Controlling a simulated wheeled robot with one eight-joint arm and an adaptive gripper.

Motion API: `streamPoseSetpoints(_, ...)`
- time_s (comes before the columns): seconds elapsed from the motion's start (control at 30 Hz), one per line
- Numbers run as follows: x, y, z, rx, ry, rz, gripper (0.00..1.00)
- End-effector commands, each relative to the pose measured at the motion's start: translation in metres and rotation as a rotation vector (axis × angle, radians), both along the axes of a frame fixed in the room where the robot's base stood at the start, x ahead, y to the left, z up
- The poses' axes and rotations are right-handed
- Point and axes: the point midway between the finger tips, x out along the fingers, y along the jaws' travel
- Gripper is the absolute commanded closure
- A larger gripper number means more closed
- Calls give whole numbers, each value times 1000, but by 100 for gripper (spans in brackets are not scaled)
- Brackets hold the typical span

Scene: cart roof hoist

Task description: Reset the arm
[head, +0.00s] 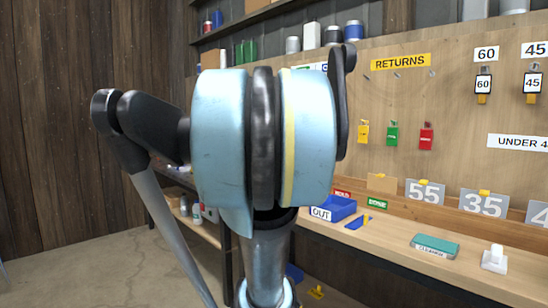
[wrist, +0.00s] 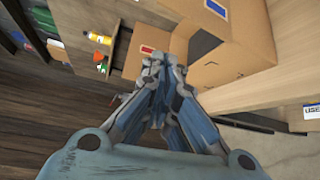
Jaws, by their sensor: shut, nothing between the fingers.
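In the wrist view my gripper (wrist: 163,72) is shut, with its fingers drawn together and nothing between them. It hangs in free space in front of cardboard boxes and touches nothing that I can see. In the head view my own pale blue arm joint and dark links fill the middle of the picture. My gripper does not show there.
A wooden bench (head: 450,283) runs along the right under a RETURNS board (head: 460,120). On it are a blue OUT bin (head: 333,209), a teal eraser (head: 434,246) and number plates. Cardboard boxes (wrist: 234,62) stand beyond my gripper. The floor (head: 50,270) at left is clear.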

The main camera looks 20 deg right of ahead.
Motion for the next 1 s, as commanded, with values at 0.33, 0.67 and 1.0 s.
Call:
streamPoseSetpoints(0.33, -9, 5, -1, 3, 0, -2, 100)
streamPoseSetpoints(0.67, -65, 25, -97, 477, 32, -201, 100)
streamPoseSetpoints(1.0, -176, 111, -252, 1121, 249, -555, 100)
